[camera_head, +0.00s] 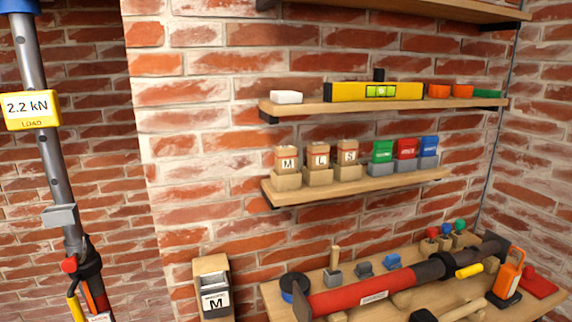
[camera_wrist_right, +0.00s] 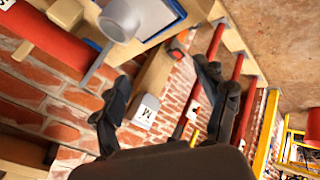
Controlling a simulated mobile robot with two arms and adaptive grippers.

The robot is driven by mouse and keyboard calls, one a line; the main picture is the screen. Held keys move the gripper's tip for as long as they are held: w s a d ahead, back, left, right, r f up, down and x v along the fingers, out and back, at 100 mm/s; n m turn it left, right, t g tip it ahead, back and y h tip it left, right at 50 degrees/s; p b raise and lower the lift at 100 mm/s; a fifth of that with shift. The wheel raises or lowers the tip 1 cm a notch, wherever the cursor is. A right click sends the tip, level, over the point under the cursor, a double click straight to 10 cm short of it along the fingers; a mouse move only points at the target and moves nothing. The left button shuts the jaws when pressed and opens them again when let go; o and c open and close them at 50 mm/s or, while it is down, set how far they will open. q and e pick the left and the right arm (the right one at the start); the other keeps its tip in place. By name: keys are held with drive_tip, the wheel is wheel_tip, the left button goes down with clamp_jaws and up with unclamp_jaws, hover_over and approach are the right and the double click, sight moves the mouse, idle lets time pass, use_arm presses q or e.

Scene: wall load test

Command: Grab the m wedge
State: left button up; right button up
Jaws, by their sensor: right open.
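A wooden wedge with a white M label (camera_head: 213,268) is at the brick wall in the lower left of the head view. In the right wrist view a wooden piece with an M label (camera_wrist_right: 146,110) shows between the dark fingers of my right gripper (camera_wrist_right: 160,76). That gripper is open, with one finger on each side of the piece. I cannot tell whether either finger touches it. A smaller wooden block marked M (camera_head: 287,160) stands on the middle shelf beside blocks marked L (camera_head: 318,158) and S (camera_head: 347,156). My left gripper is not in view.
The middle shelf (camera_head: 390,181) also holds green, red and blue blocks. The shelf above (camera_head: 300,107) carries a yellow level (camera_head: 375,91). A lower board at right holds a red tube (camera_head: 350,297) and several tools. A prop with a 2.2 kN display (camera_head: 30,110) stands at left.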

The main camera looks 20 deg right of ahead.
drive_tip(key=w+r+n+t, duration=0.3)
drive_tip(key=w+r+n, duration=0.5)
drive_tip(key=w+r, duration=0.25)
drive_tip(key=n+t, duration=0.6)
drive_tip(key=n, duration=0.9)
approach(288, 150)
drive_tip(key=shift+h, duration=0.3)
drive_tip(key=w, duration=0.2)
drive_tip(key=w+p, duration=0.1)
drive_tip(key=w, duration=0.1)
drive_tip(key=w+p, duration=0.1)
drive_tip(key=w, duration=0.1)
drive_tip(key=shift+w+f, duration=0.1)
drive_tip(key=shift+f, duration=0.2)
drive_tip(key=w, duration=0.1)
drive_tip(key=w+p, duration=0.1)
drive_tip(key=w, duration=0.1)
drive_tip(key=w+p, duration=0.1)
drive_tip(key=w, duration=0.1)
drive_tip(key=shift+a+r, duration=0.1)
drive_tip(key=shift+a, duration=0.3)
drive_tip(key=shift+w+p, duration=0.3)
drive_tip(key=shift+w, duration=0.1)
drive_tip(key=shift+s, duration=0.1)
drive_tip(key=c, duration=1.3)
